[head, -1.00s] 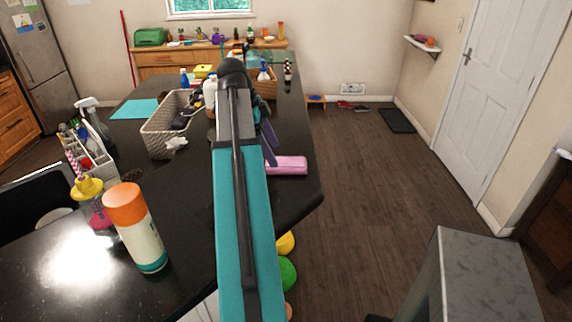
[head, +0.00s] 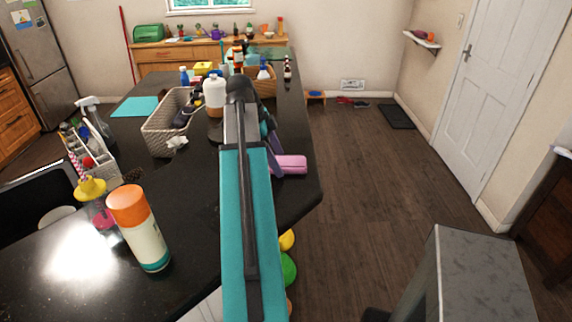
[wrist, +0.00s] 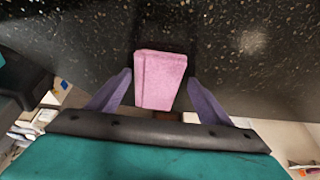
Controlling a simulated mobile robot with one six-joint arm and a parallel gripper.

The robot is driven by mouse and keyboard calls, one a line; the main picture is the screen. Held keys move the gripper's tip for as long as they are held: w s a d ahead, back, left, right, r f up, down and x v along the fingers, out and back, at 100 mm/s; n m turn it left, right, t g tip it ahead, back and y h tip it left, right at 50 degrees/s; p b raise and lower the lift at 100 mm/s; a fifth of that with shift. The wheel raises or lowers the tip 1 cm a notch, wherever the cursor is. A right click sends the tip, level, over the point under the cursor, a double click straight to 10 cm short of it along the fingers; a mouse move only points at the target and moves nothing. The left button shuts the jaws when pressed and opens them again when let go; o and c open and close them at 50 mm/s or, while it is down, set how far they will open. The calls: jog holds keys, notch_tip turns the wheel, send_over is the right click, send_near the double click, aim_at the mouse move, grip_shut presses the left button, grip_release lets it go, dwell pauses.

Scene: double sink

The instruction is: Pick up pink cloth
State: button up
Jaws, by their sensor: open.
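The pink cloth (head: 291,164) is folded and lies on the black countertop near its right edge in the head view. In the wrist view the pink cloth (wrist: 161,79) shows in the middle, between the two purple fingers. My gripper (wrist: 160,84) is open, with one finger on each side of the cloth and a gap to both. In the head view my gripper (head: 272,152) is partly hidden behind my teal arm, just left of the cloth. I cannot tell how high the fingers are above the counter.
The black countertop (head: 190,215) bears a grey basket (head: 160,135), a spray can with orange cap (head: 140,230), a caddy (head: 92,165) and several bottles. The counter's right edge is close to the cloth, with open floor (head: 365,200) beyond.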

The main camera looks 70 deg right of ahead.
jog(key=c, duration=1.1)
jog(key=shift+c, duration=0.2)
jog(key=shift+r, duration=0.15)
